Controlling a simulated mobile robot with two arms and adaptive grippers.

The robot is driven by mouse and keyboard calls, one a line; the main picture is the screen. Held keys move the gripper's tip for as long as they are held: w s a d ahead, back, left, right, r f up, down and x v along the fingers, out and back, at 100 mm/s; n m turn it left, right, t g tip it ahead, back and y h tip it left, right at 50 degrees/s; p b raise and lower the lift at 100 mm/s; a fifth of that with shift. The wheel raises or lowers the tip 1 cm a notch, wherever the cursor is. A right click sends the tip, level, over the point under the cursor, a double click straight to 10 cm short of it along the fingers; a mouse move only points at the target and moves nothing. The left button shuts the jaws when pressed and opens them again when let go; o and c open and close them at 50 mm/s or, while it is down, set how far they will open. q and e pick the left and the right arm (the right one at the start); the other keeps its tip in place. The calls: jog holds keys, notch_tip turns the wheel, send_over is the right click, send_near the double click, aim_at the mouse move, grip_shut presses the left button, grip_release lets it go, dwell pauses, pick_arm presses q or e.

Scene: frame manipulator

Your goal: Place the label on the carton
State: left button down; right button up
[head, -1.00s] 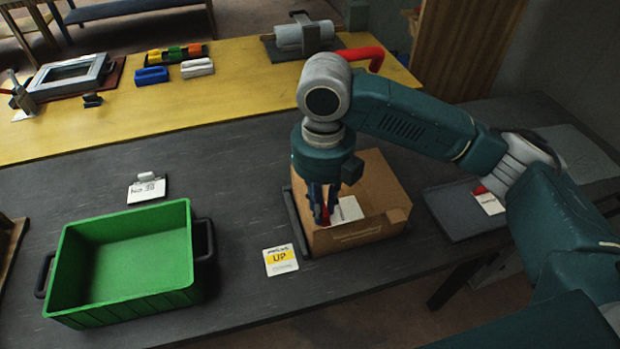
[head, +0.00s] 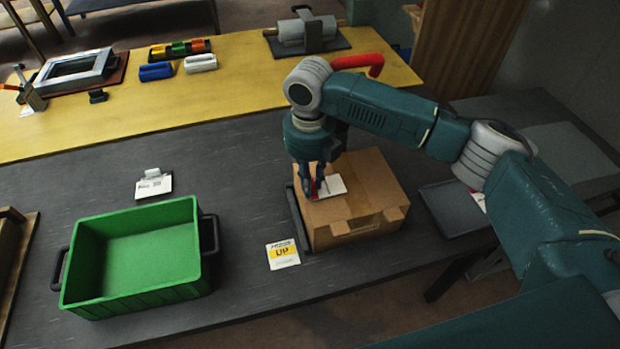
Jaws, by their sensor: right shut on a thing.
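The brown carton (head: 372,193) stands on the dark grey table, right of the middle in the head view. My right gripper (head: 313,190) is over the left part of its top. It is shut on a white label (head: 334,186) with a red tab. The label lies flat on or just above the carton's top; I cannot tell whether they touch. The gripper partly hides the label's left side. My left gripper is not in view.
A yellow and white "UP" card (head: 283,254) lies left of the carton. A green crate (head: 135,296) stands farther left, with a small numbered sign (head: 153,185) behind it. A grey tray (head: 450,212) with a partly hidden white card is at right.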

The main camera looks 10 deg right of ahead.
jog(key=shift+f, duration=0.1)
jog(key=o, duration=1)
jog(key=shift+c, duration=0.2)
notch_tip(320, 180, up, 12)
jog(key=b, duration=0.3)
jog(key=shift+a, duration=0.1)
